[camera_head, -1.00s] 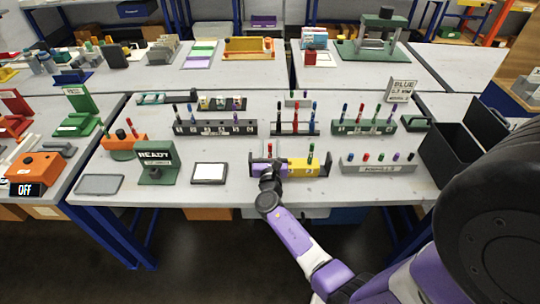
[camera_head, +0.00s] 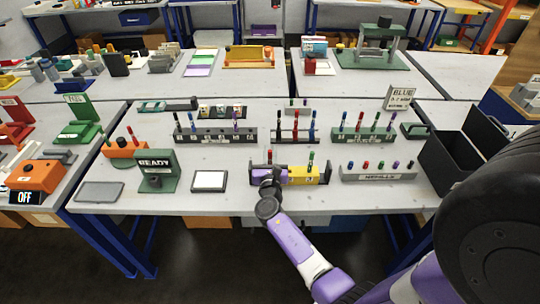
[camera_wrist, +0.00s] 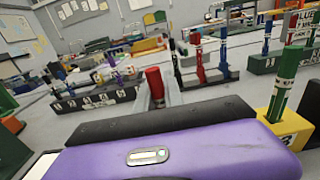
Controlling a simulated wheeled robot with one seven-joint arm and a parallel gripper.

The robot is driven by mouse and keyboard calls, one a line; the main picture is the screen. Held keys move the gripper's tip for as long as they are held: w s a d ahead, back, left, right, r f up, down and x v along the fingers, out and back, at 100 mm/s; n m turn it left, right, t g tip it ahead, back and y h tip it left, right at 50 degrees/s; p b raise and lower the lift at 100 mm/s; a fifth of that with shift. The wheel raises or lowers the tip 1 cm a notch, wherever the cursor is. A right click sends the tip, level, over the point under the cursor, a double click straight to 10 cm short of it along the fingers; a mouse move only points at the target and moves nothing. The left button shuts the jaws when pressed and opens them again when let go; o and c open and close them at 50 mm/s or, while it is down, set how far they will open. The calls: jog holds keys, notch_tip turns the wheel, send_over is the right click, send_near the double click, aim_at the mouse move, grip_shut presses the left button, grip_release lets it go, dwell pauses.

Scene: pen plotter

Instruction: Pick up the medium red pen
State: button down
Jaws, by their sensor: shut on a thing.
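A red-capped pen (camera_head: 269,155) stands upright at the left part of a low dark rack (camera_head: 327,172) at the table's front. In the wrist view, the red cap (camera_wrist: 154,84) rises just behind my black finger, and the lower part of the pen is hidden. My gripper (camera_head: 268,172) is low at the rack, shut on this pen. Its purple body and dark finger fill the bottom of the wrist view. A yellow block (camera_head: 304,175) is beside it on the right, with a green pen (camera_head: 310,160) upright in it.
A grey rack of short coloured pieces (camera_head: 378,174) stands to the right. Several pen racks, including a dark one (camera_head: 215,136) and a green one (camera_head: 366,134), stand behind. Black bins (camera_head: 462,150) are right.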

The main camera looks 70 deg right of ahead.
notch_tip(320, 180, up, 17)
jog(key=p, duration=0.5)
